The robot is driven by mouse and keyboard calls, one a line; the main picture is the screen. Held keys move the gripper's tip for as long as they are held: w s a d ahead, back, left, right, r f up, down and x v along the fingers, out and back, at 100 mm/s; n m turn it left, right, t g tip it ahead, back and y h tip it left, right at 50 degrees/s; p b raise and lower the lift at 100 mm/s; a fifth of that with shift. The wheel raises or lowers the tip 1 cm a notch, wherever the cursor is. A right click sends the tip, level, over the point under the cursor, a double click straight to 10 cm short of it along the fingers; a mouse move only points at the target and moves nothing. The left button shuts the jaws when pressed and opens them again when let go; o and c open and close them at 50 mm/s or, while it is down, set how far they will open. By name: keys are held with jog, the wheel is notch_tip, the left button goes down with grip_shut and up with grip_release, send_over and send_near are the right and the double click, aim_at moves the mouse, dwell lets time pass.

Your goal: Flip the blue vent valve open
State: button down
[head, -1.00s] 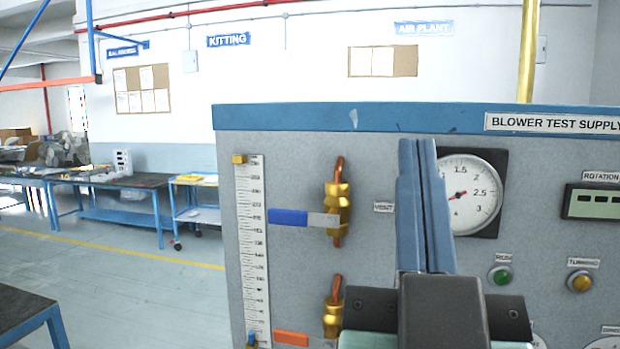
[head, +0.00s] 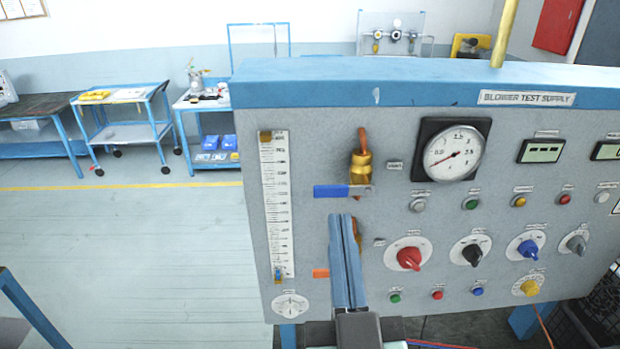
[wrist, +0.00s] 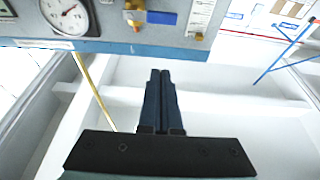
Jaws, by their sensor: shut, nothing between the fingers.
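The blue vent valve's handle (head: 330,191) lies horizontally, pointing left from its brass body (head: 361,168) on the upright grey panel. A copper pipe stub rises from the body. The handle also shows in the wrist view (wrist: 162,17), at the top edge beside the brass body. My gripper (head: 341,216) is shut and empty, with its long blue-grey fingers just below the handle in the head view. In the wrist view the fingertips (wrist: 160,72) appear apart from the handle. The fingers hide much of the lower valve.
An orange handle (head: 320,273) shows left of my fingers. A white scale (head: 278,205) stands left of the valves, and a round gauge (head: 453,152) to the right. A red knob (head: 409,258) and several other knobs and buttons sit lower right. Open floor lies left of the panel.

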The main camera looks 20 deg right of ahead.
jog(key=shift+d, duration=0.1)
jog(key=shift+w+f+b, duration=0.1)
jog(key=shift+b, duration=0.25)
jog(key=b+x, duration=0.2)
jog(key=b, duration=0.5)
jog(key=shift+w+f, duration=0.1)
jog(key=shift+f, duration=0.05)
jog(key=shift+b, duration=0.75)
notch_tip(320, 180, up, 3)
jog(key=p, duration=0.4)
send_over(332, 192)
jog(key=s, duration=0.2)
jog(key=shift+a+f+b, duration=0.2)
jog(key=shift+f+b, duration=0.8)
jog(key=shift+a+f+b, duration=0.2)
jog(key=shift+f+b, duration=0.8)
